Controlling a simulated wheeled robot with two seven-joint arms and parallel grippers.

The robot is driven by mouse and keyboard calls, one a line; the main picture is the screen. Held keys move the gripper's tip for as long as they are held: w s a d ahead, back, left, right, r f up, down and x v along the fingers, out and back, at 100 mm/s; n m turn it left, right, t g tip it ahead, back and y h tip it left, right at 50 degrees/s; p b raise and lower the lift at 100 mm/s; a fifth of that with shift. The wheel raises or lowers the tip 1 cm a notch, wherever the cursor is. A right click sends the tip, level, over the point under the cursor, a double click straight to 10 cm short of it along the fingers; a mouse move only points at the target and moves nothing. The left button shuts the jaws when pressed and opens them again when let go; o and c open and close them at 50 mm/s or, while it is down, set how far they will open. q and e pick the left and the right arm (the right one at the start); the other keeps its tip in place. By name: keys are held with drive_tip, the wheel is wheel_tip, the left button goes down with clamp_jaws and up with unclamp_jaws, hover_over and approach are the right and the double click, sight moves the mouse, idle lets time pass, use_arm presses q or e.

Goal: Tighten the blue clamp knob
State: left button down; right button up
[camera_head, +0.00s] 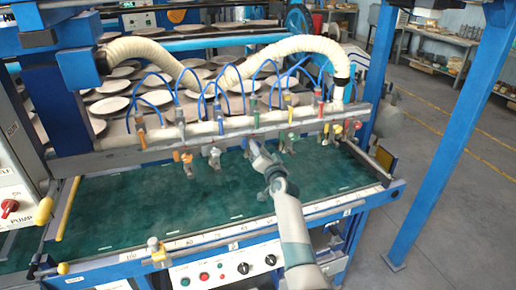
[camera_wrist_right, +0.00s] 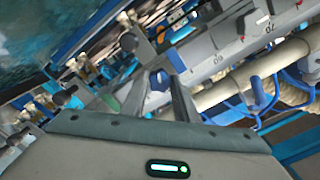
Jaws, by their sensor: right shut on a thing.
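The blue clamp knob (camera_wrist_right: 157,80) shows in the right wrist view between the two fingers of my right gripper (camera_wrist_right: 158,92). The fingers are shut on it. In the head view my right gripper (camera_head: 257,152) reaches the grey rail (camera_head: 220,130) near its middle, above the green bed. There the gripper mostly hides the blue knob. My left gripper is in neither view.
Several other clamps with coloured knobs, such as an orange one (camera_head: 187,157), line the rail on both sides of my gripper. White corrugated hoses (camera_head: 285,45) and blue tubes arch above. The green bed (camera_head: 120,210) is clear.

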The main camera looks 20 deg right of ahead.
drive_tip(key=m+p, duration=0.2)
drive_tip(key=m, duration=1)
drive_tip(key=shift+m, duration=0.3)
idle(0.3)
drive_tip(key=o, duration=1.1)
drive_tip(key=shift+c, duration=0.2)
drive_tip(key=shift+s, duration=0.1)
drive_tip(key=s+p, duration=0.7)
drive_tip(key=s, duration=1)
drive_tip(key=shift+s+d, duration=0.15)
drive_tip(key=shift+d, duration=0.15)
